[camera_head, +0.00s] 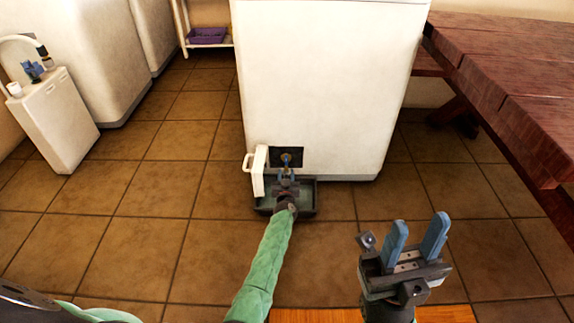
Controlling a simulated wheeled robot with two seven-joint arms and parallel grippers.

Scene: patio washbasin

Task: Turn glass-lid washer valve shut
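A white washer (325,85) stands in the middle; its top is cut off, so no glass lid shows. Low on its front is a small dark recess (298,153) with the valve (285,157) in it, partly hidden by my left gripper. A small white flap (259,172) stands open at the recess's left side. My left gripper (287,167) is at the valve, its blue fingertips at the recess. Whether they are closed on the valve is too small to tell. My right gripper (419,238) is open and empty at the lower right, well apart from the washer.
A dark shallow tray (307,205) lies on the tiles below the recess. A red wooden table (510,70) with a bench stands at right. A small white cabinet (52,118) and other white machines (95,60) stand at left. The tiled floor between is clear.

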